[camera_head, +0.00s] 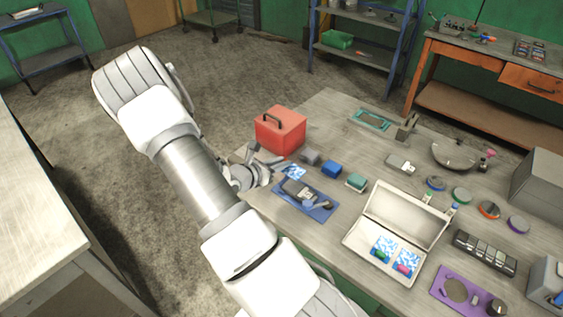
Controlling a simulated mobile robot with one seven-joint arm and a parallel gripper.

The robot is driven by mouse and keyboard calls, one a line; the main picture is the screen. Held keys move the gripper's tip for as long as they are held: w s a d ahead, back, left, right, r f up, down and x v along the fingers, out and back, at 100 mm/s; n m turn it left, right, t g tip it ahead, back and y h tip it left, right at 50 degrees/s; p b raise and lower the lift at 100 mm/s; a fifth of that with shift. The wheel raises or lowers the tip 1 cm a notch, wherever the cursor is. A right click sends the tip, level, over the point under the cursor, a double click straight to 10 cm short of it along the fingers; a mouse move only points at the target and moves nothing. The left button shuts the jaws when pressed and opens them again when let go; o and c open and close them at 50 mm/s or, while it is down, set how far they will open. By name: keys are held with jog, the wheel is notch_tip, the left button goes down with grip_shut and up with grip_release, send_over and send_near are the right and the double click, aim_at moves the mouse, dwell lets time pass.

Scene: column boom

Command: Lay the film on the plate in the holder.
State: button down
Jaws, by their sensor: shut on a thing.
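My gripper (275,163) is at the near left edge of the table, beside the red box. It is shut on a small blue-and-white patterned film (293,171), which shows just right of the fingertips. The film is above or at the far edge of a blue holder (319,213); I cannot tell its height. A dark grey plate-like piece (300,190) lies in the holder, with small parts on its right.
A red box (280,131) with a handle stands close behind my gripper. Grey, blue (331,168) and teal (356,182) blocks stand right of the film. A purple plate (452,288) and a dark segmented bar (485,253) lie at the right.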

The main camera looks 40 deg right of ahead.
aim_at(281, 184)
jog(key=shift+f+b, duration=2)
jog(key=shift+f, duration=0.9)
jog(key=shift+a, duration=0.1)
jog(key=shift+f+b, duration=0.1)
jog(key=shift+b, duration=0.25)
jog(key=c, duration=0.8)
grip_release()
jog(key=shift+o, duration=0.3)
jog(key=o, duration=0.5)
jog(key=shift+c, duration=0.2)
